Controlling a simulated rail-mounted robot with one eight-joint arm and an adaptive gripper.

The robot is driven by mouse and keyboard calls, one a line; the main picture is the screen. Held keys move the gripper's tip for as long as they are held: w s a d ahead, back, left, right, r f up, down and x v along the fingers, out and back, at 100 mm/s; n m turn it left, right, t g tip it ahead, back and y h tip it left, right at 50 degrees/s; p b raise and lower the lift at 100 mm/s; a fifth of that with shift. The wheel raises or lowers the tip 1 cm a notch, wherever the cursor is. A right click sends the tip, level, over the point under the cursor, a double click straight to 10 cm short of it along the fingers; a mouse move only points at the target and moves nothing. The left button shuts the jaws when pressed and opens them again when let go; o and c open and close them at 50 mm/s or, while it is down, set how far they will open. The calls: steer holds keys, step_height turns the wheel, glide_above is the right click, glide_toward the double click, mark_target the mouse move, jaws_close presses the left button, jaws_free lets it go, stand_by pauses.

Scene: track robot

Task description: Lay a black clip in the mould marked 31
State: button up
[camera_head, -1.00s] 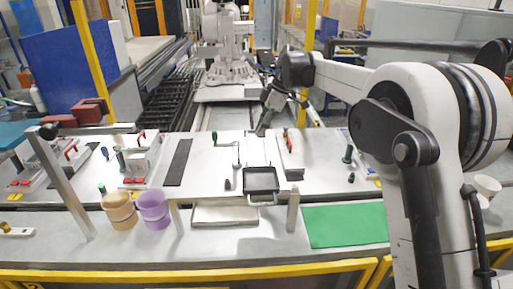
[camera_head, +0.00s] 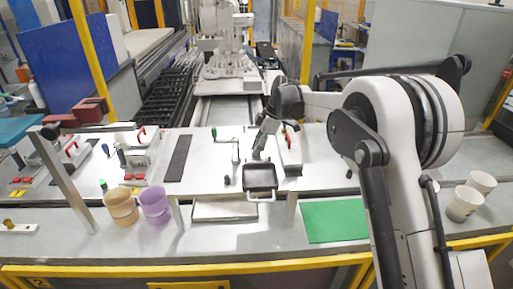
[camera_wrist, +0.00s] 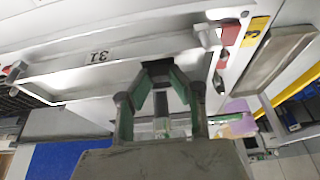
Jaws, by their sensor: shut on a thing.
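My gripper (camera_head: 257,155) hangs low over the white worktop, just behind the black tray (camera_head: 260,193). In the wrist view its two green-padded fingers (camera_wrist: 158,75) are closed on a small dark piece, the black clip (camera_wrist: 158,68), mostly hidden between the fingertips. The mould marked 31 (camera_wrist: 97,57) is a long white piece in the wrist view, with its number upside down. The clip appears in front of this mould, right of the number; I cannot tell whether they touch. I cannot read the number in the head view.
A white fixture with red parts (camera_head: 289,152) stands right of my gripper. A green-handled tool (camera_head: 235,148) stands to its left. A tan cup (camera_head: 121,208) and a purple cup (camera_head: 155,205) stand at the front left. The green mat (camera_head: 336,221) is bare.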

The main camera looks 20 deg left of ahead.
steer(key=shift+f, duration=0.2)
steer(key=o, duration=0.8)
steer(key=shift+c, duration=0.2)
steer(key=shift+r, duration=0.15)
steer(key=shift+r, duration=0.2)
steer(key=b+v, duration=0.2)
steer(key=v, duration=1)
steer(key=shift+d, duration=0.15)
